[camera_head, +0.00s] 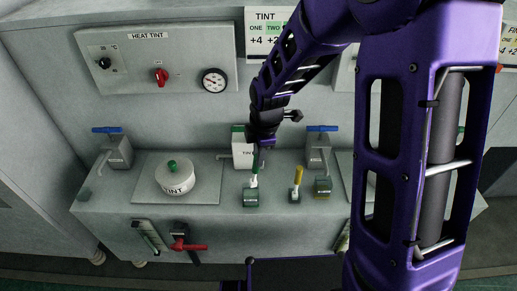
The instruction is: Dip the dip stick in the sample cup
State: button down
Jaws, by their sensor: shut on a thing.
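My gripper (260,158) points down over the counter and is shut on a thin green and white stick (254,179), seemingly the dip stick. The stick is nearly upright, and its lower end appears at a small green holder (250,199). I cannot tell whether its tip is inside the holder or just above it. A small dark green cup with a yellowish rim (322,187), possibly the sample cup, stands on the counter to the right. The gripper's fingertips are small and partly hidden by the wrist.
A yellow-handled stick (297,180) stands in a holder between the green holder and the cup. A white lidded pot labelled TINT (175,178) is at left. A white container (242,154) stands behind the gripper. Blue-handled taps (119,150) (318,150) rise at the back.

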aim_at(255, 173)
jog(key=shift+w+a+f+b, duration=0.15)
jog(key=shift+w+f+b, duration=0.15)
jog(key=shift+f+b, duration=1.25)
jog(key=shift+w+a+f+b, duration=0.25)
jog(key=shift+f+b, duration=0.9)
jog(key=shift+f, duration=0.8)
jog(key=shift+w+a+f+b, duration=0.1)
jog(key=shift+w+f+b, duration=0.25)
jog(key=shift+f+b, duration=1.2)
jog(key=shift+f+p, duration=0.1)
jog(key=shift+p, duration=0.2)
jog(key=shift+r+p, duration=2.9)
jog(key=shift+r, duration=0.75)
notch_tip(255, 173, up, 5)
jog(key=p, duration=0.4)
jog(key=shift+d, duration=0.1)
